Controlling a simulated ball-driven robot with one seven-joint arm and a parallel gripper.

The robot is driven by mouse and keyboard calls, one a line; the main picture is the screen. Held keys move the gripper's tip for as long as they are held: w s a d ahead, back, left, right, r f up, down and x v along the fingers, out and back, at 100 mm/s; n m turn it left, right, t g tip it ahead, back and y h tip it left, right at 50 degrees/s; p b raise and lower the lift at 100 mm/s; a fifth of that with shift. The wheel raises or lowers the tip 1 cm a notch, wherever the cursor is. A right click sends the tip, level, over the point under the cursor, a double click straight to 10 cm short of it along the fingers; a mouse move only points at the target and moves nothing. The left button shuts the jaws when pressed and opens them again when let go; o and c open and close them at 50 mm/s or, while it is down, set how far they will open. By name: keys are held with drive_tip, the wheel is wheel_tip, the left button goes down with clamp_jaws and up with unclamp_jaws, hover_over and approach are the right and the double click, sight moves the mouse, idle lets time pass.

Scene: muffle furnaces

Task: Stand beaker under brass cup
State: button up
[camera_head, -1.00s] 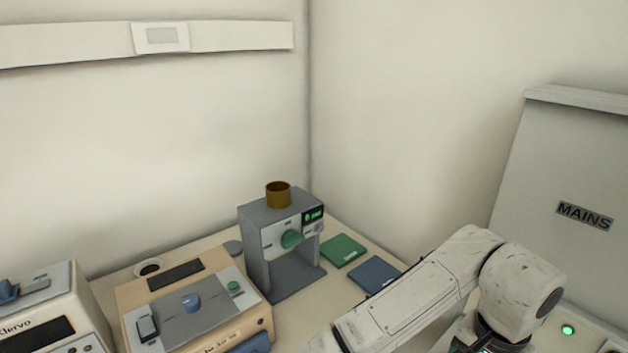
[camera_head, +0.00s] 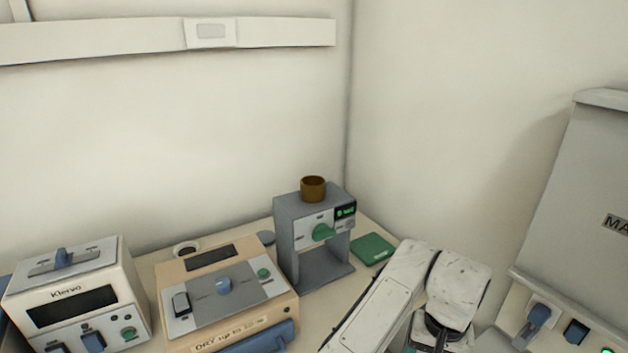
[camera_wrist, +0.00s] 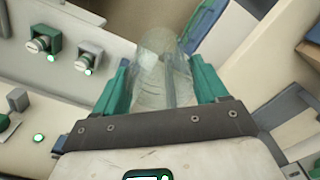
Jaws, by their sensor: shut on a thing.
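The brass cup (camera_head: 313,188) sits on top of a grey stand-like device (camera_head: 297,213) with a green knob, a small lit display and an open bay above its base. The bay looks empty. In the wrist view my gripper (camera_wrist: 163,85) has its green fingers shut on a clear glass beaker (camera_wrist: 162,60), which lies between them. The gripper and the beaker are out of sight in the head view, where only my arm shows at the lower right.
A tan box device (camera_head: 220,295) with a blue knob stands left of the grey device, and a cream Klervo unit (camera_head: 75,300) stands at far left. A green pad (camera_head: 373,249) lies right of the bay. A grey MAINS panel (camera_head: 590,200) and switches are at the right.

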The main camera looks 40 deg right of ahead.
drive_tip(key=w+a+f+n, duration=0.7)
drive_tip(key=w+a, duration=0.1)
drive_tip(key=w, duration=0.4)
drive_tip(key=shift+a, duration=0.3)
drive_tip(key=w+a+f+n, duration=0.3)
drive_tip(key=a, duration=0.4)
drive_tip(key=w+a+f+n, duration=0.2)
drive_tip(key=a+f+n, duration=0.1)
drive_tip(key=a, duration=0.4)
drive_tip(key=shift+w+f, duration=0.4)
drive_tip(key=shift+f, duration=0.4)
drive_tip(key=shift+d, duration=0.1)
